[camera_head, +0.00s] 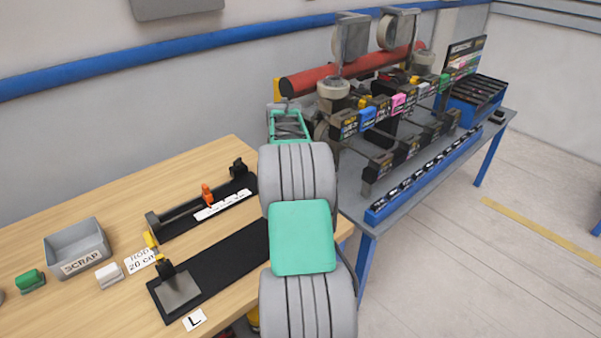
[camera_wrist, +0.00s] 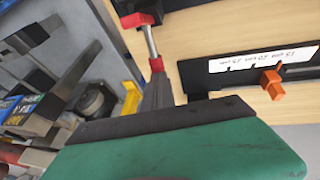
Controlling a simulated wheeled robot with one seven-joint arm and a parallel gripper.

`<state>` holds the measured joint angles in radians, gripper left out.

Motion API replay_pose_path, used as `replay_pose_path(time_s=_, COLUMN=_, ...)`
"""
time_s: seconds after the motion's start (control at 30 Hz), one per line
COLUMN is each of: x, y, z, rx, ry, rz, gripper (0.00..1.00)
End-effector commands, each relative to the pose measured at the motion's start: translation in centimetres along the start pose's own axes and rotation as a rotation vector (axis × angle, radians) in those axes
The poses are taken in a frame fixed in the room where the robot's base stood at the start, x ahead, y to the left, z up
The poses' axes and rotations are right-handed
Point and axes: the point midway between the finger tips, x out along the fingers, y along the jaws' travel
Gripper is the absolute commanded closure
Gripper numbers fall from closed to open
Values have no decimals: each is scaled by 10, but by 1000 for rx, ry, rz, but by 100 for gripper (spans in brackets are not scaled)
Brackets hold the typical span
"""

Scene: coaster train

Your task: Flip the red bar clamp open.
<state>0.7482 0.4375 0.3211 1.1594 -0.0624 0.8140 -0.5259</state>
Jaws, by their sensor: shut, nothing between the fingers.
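The clamp shows in the wrist view as a silver rod (camera_wrist: 150,40) with a red block (camera_wrist: 137,19) at one end and a red tip (camera_wrist: 157,66) at the other. My gripper (camera_wrist: 157,82) is shut and empty, its dark grey fingers close to the red tip. I cannot tell whether they touch it. In the head view I cannot make out the clamp or my fingertips; my arm covers that part of the table.
A black fixture (camera_wrist: 195,75) with a white length label (camera_wrist: 262,60) and an orange peg (camera_wrist: 272,82) lies beside the clamp. The wooden table (camera_head: 55,228) also holds a grey scrap bin (camera_head: 78,247). A crowded rack with a red cylinder (camera_head: 350,72) stands beyond my arm.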

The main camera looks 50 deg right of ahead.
Motion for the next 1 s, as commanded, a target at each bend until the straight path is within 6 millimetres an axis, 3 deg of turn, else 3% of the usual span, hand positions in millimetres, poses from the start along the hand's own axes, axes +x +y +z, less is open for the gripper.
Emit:
replay_pose_path(time_s=0.73, x=6, y=-2, z=-2, rx=-1, ry=1, rz=-2, gripper=100)
replay_pose_path(time_s=0.87, x=-7, y=-2, z=-4, rx=-2, ry=4, rz=-1, gripper=100)
replay_pose_path(time_s=1.0, x=-38, y=-3, z=-11, rx=-4, ry=8, rz=1, gripper=100)
